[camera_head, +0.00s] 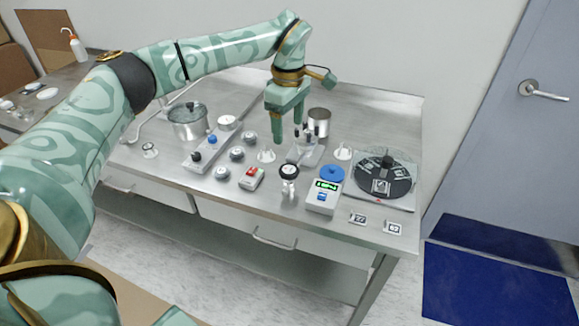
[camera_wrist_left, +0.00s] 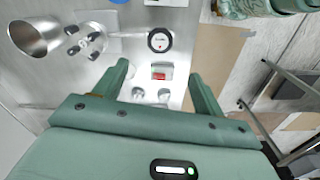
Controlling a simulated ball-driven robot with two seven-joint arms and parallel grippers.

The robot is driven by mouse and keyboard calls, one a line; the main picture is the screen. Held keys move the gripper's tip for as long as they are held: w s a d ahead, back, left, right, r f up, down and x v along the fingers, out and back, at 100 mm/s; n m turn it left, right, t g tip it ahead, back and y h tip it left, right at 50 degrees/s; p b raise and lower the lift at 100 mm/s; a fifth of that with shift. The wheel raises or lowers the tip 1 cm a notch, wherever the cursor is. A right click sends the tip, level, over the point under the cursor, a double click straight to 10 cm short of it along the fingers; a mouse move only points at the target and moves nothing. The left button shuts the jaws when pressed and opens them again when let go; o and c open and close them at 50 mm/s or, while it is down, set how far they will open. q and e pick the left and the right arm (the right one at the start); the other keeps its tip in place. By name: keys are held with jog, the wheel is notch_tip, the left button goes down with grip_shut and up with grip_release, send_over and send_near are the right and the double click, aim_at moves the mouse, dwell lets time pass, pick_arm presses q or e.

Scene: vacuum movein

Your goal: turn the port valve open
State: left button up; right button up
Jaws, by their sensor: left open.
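No part is labelled as the port valve, so I cannot tell which fitting it is. A grey block (camera_head: 204,152) on the bench carries a blue knob (camera_head: 212,140) and a black knob (camera_head: 196,157). Several round grey knobs stand to its right, one of them nearest the red-switch box (camera_head: 222,173). A round black-rimmed gauge (camera_head: 289,170) stands upright near the bench middle; it also shows in the left wrist view (camera_wrist_left: 159,40). My left gripper (camera_head: 288,130) is open and empty, pointing down above the bench behind the gauge. My right gripper is not in view.
A red-switch box (camera_head: 251,179), a display box (camera_head: 322,197) and a black disc device (camera_head: 383,178) stand at the front and right. A lidded pot (camera_head: 187,121) is at left, a metal beaker (camera_head: 319,122) behind. The front right edge has small tags.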

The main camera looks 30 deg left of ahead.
aim_at(289, 169)
pick_arm(q)
notch_tip(289, 169, down, 13)
jog(key=b, duration=0.3)
jog(key=shift+f, duration=0.1)
jog(key=c, duration=1)
